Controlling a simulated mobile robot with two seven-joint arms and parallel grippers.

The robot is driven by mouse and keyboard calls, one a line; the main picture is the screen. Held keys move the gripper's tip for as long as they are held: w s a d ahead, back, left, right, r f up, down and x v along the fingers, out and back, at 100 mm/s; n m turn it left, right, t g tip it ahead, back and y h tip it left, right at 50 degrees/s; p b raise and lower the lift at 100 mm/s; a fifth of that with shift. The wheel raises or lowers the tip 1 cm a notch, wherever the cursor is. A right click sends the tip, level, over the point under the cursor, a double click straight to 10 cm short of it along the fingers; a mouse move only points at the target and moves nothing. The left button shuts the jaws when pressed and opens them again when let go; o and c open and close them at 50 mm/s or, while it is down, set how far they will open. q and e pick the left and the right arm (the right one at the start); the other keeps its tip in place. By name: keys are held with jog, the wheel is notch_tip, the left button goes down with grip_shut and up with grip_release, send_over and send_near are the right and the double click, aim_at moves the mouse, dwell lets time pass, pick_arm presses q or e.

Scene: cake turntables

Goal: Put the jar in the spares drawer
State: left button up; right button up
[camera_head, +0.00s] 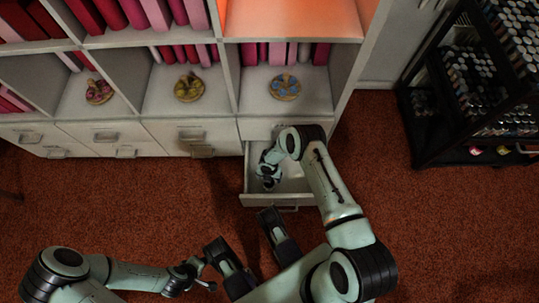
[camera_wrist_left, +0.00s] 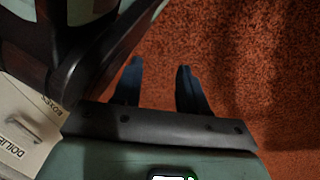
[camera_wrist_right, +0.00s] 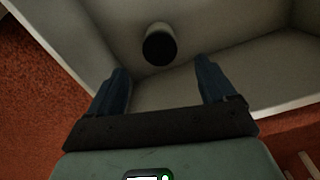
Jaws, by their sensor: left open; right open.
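The jar (camera_wrist_right: 160,45), a pale cylinder with a dark round end, is inside the open drawer (camera_wrist_right: 225,75) in the right wrist view. The drawer also shows in the head view (camera_head: 290,186), pulled out below the right end of the shelf unit. My right gripper (camera_wrist_right: 161,72) is open over the drawer, its fingers apart and clear of the jar. In the head view my right gripper (camera_head: 268,178) hangs at the drawer's left part; I cannot make out the jar there. My left gripper (camera_head: 207,274) is open and empty over the carpet, also in the left wrist view (camera_wrist_left: 160,75).
The white shelf unit (camera_head: 115,60) holds pink and red books and several small decorated items. Closed drawers (camera_head: 105,139) lie left of the open one; labels show in the left wrist view. A dark rack (camera_head: 430,160) of small containers stands at the right. Red carpet is free between.

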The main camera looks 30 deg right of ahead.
pick_arm(q)
jog(key=shift+w+d+r+t+p, duration=0.1)
jog(key=shift+w+r+t+p, duration=0.15)
jog(key=shift+w+r, duration=0.35)
jog(key=shift+w+d+r+t+p, duration=0.1)
jog(key=shift+w+r+t+p, duration=0.25)
jog(key=shift+w, duration=0.35)
pick_arm(e)
jog(key=shift+r, duration=1.95)
